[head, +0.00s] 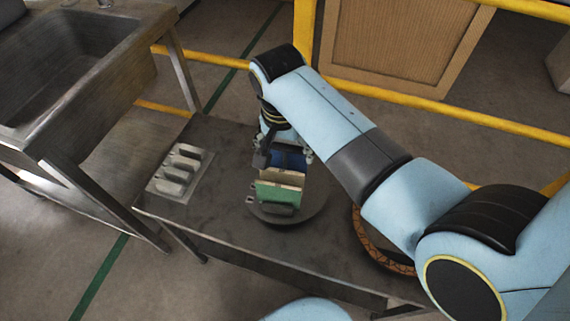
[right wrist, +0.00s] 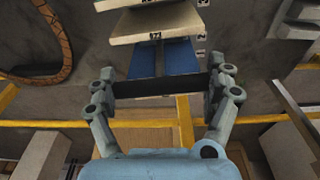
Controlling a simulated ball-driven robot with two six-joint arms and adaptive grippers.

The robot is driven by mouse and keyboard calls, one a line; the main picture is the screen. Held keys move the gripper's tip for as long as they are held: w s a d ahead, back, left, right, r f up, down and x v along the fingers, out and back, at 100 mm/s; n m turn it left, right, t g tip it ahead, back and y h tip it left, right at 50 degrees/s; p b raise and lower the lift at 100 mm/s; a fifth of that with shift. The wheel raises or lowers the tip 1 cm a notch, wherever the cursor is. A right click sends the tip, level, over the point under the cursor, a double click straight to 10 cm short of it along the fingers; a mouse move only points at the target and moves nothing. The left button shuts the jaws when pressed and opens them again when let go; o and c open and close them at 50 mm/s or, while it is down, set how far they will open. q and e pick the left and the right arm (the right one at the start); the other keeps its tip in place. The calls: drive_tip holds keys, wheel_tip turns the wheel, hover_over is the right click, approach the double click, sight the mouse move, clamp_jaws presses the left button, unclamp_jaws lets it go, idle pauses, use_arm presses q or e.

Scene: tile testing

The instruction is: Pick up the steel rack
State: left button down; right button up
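The rack on the table holds a green tile, pale tiles and a blue tile; I take this rack (head: 278,207) as the steel rack. It stands over a round dark plate (head: 314,214); I cannot tell whether it touches it. My right gripper (head: 286,147) is at its far, blue-tile end. In the right wrist view my right gripper (right wrist: 163,78) has its fingers wide apart at both ends of a dark bar (right wrist: 160,88), with the blue tile (right wrist: 178,58) just beyond. Whether the fingers press on the bar is unclear. My left gripper is not in view.
A flat plate (head: 204,186) with several grey blocks lies at the table's left. A steel sink (head: 85,85) stands at left. A round orange-patterned ring (head: 365,240) lies right of the rack, partly behind my right arm. Yellow rails (head: 480,119) run behind the dark table (head: 230,225).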

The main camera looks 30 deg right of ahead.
drive_tip(key=c, duration=0.7)
drive_tip(key=shift+w, duration=0.1)
drive_tip(key=shift+r, duration=0.15)
